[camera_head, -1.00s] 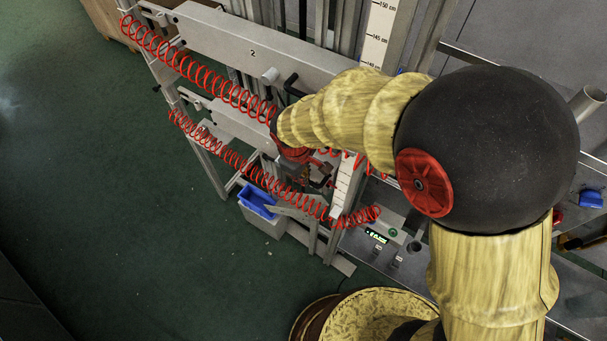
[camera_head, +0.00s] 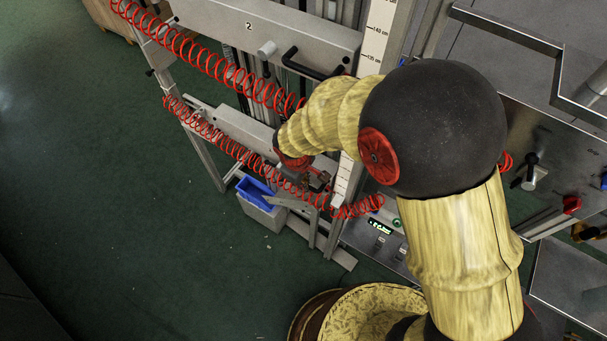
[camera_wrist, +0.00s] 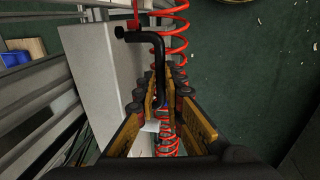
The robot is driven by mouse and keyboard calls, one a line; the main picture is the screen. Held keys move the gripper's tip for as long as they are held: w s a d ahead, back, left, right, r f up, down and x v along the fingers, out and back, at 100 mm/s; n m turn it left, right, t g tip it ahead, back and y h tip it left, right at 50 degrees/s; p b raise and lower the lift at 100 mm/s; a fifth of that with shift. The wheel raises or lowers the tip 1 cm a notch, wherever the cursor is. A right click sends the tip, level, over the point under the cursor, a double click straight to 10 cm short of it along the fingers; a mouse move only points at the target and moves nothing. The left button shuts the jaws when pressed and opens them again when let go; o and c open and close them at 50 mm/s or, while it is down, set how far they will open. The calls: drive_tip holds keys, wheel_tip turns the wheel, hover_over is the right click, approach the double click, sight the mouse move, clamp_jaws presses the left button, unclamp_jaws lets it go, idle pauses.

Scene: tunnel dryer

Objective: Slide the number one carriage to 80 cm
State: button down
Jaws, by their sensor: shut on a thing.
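The number one carriage (camera_head: 247,129) is the lower pale grey beam on the frame, below the carriage marked 2 (camera_head: 270,29). Its own number does not show. My gripper (camera_wrist: 160,92) is closed around the black bent handle (camera_wrist: 158,62) beside the pale carriage (camera_wrist: 92,58) in the wrist view. In the head view my gripper (camera_head: 314,182) is at the right end of the lower carriage, partly hidden by my arm. The scale (camera_head: 376,38) shows readable marks near 135 and 140 cm. Its lower part (camera_head: 346,181) is too small to read, and my arm hides the middle.
Red coiled hoses (camera_head: 215,70) run along both carriages, and one passes close to my gripper. A grey bin with a blue inner bin (camera_head: 256,191) stands below. A control panel (camera_head: 383,231) is right of the frame's foot. Green floor is open at left.

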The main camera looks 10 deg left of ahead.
drive_tip(key=f+b, duration=0.1)
drive_tip(key=f, duration=0.4)
drive_tip(key=shift+s+d+f+b, duration=0.15)
drive_tip(key=shift+s+f+b, duration=0.05)
drive_tip(key=shift+b, duration=0.2)
drive_tip(key=c, duration=2.3)
unclamp_jaws()
drive_tip(key=shift+c, duration=0.2)
drive_tip(key=shift+o, duration=1.1)
drive_tip(key=shift+w+f, duration=0.1)
drive_tip(key=shift+w, duration=0.05)
drive_tip(key=shift+o, duration=1.2)
drive_tip(key=shift+r, duration=0.2)
